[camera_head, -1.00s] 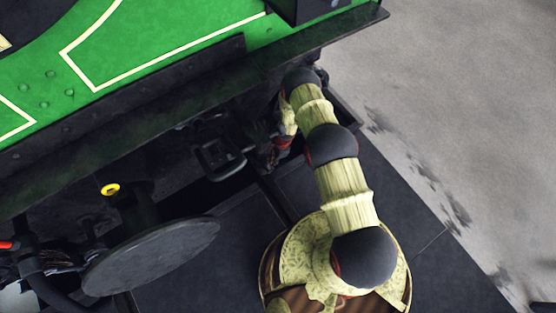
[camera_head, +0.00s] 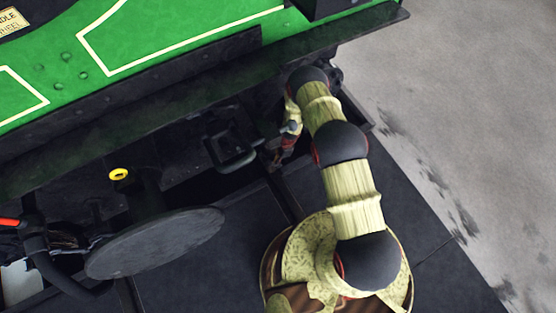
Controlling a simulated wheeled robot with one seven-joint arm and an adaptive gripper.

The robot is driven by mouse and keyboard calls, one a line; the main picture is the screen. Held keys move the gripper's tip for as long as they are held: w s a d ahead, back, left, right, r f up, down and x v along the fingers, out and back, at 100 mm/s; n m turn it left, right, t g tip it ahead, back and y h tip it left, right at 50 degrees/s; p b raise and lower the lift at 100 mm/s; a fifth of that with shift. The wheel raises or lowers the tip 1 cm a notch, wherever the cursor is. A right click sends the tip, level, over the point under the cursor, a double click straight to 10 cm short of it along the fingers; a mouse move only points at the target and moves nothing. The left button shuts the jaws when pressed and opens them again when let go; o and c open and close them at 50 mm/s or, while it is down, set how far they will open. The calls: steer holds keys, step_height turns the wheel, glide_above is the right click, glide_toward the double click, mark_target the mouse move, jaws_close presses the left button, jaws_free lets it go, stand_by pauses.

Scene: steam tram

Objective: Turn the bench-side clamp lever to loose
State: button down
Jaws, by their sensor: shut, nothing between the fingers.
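My gripper (camera_head: 276,158) is small and dark, at the lower end of my bent arm under the tram's dark lower edge. It is shut and empty. It is just right of a dark loop-shaped bracket (camera_head: 232,157); I cannot tell whether they touch. I cannot pick out the bench-side clamp lever for certain in the shadow under the tram. A red-tipped handle (camera_head: 10,222) shows at the left edge, far from my gripper; I cannot tell whether it is a clamp lever.
Dark floor plates (camera_head: 225,270) are clear in the middle. Pale ground (camera_head: 460,110) lies open at right.

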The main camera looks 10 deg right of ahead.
steer(key=shift+s+a, duration=0.15)
steer(key=shift+s, duration=0.05)
steer(key=a+p+v, duration=0.1)
steer(key=p+v, duration=0.3)
steer(key=v, duration=0.7)
steer(key=shift+s+r, duration=0.45)
steer(key=shift+r, duration=0.05)
steer(key=shift+a, duration=0.15)
